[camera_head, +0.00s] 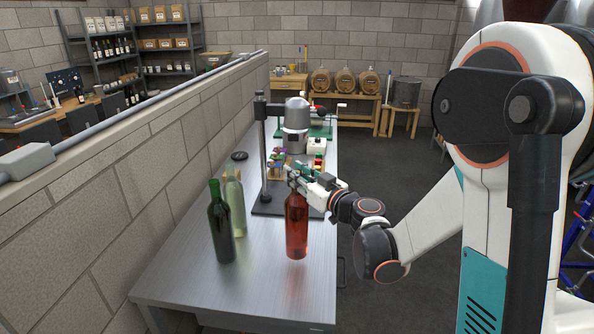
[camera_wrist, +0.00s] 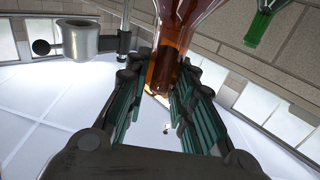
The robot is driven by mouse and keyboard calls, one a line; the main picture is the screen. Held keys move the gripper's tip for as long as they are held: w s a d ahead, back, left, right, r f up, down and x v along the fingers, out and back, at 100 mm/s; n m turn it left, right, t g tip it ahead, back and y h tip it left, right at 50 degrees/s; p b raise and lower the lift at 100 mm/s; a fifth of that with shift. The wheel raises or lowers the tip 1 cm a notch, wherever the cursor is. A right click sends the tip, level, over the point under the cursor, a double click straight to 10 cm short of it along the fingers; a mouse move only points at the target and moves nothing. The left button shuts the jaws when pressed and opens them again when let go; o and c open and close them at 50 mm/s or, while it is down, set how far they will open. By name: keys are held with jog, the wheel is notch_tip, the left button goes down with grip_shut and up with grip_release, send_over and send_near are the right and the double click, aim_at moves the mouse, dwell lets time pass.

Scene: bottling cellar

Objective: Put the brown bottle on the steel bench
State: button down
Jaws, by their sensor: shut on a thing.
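The brown bottle (camera_head: 297,228) is reddish-brown glass and stands upright over the near right part of the steel bench (camera_head: 185,280). Its base looks at or very near the bench top; I cannot tell whether it touches. My gripper (camera_head: 296,185) reaches in from the right and is shut on the bottle's neck. In the wrist view the neck of the brown bottle (camera_wrist: 180,35) lies between the two green-padded fingers (camera_wrist: 160,105). The bottle's top is partly hidden by the fingers.
A dark green bottle (camera_head: 221,226) and a pale yellow-green bottle (camera_head: 235,207) stand to the left. Behind is a stand with a dark base (camera_head: 265,207), post and grey metal cylinder (camera_head: 297,118). A block wall (camera_head: 150,165) runs along the left. The bench front is clear.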

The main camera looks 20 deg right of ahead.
jog(key=shift+f+b, duration=0.55)
jog(key=shift+f, duration=1.45)
jog(key=c, duration=1.8)
grip_release()
jog(key=shift+f, duration=0.1)
jog(key=o, duration=0.4)
jog(key=shift+o, duration=0.2)
jog(key=p+v, duration=0.1)
jog(key=v, duration=1.1)
